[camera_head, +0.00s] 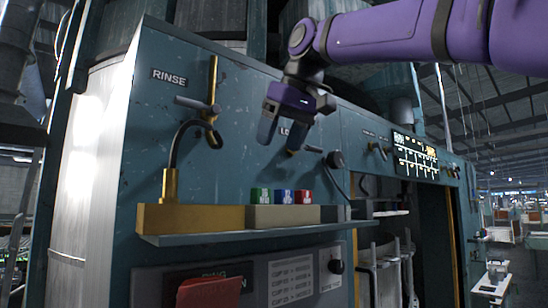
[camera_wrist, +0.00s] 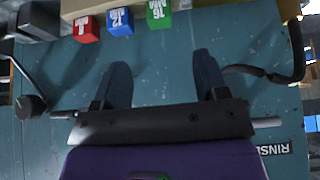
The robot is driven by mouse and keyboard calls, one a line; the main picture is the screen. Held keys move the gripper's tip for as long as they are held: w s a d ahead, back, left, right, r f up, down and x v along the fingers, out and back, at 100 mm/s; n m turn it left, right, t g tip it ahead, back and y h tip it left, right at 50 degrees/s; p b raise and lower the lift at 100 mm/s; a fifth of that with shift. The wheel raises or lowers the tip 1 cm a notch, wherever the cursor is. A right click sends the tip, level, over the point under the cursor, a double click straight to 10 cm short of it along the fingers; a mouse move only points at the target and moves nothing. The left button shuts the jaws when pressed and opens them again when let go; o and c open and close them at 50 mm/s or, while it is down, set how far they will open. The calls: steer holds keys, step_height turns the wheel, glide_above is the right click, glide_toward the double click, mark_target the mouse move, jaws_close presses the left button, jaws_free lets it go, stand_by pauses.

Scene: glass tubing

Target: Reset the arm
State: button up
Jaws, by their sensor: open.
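My purple arm (camera_head: 385,35) reaches in from the upper right. In the wrist view, which is upside down, my gripper (camera_wrist: 162,78) also shows spread and empty before the bare panel. Below it in the head view, a green block (camera_head: 260,196), a blue block (camera_head: 283,197) and a red block (camera_head: 303,197) sit in a row, clear of the fingers.
A shelf (camera_head: 240,239) juts out below, with a brass block (camera_head: 190,218) and a bent hose (camera_head: 175,145) at left. A brass lever fitting (camera_head: 212,100) stands left of my gripper. A black knob (camera_head: 335,160) is close at its right. A lit display (camera_head: 415,155) is farther right.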

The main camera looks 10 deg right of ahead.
steer(key=shift+s+d+r, duration=0.15)
steer(key=shift+s+r, duration=0.05)
steer(key=shift+r, duration=0.2)
steer(key=shift+f, duration=0.1)
steer(key=s+d+f+m+h, duration=0.1)
steer(key=s+d+f+m, duration=0.1)
steer(key=s+d+f, duration=0.5)
steer(key=s+d+f+m+h, duration=0.1)
steer(key=s+d+f, duration=0.5)
steer(key=f, duration=1.1)
steer(key=s+d+f+m+h, duration=0.1)
steer(key=s+d+f+m, duration=0.2)
steer(key=s+d+f, duration=0.4)
steer(key=d+f, duration=0.3)
steer(key=f, duration=0.2)
steer(key=shift+s+m, duration=0.35)
steer(key=shift+m, duration=0.05)
steer(key=shift+f, duration=0.1)
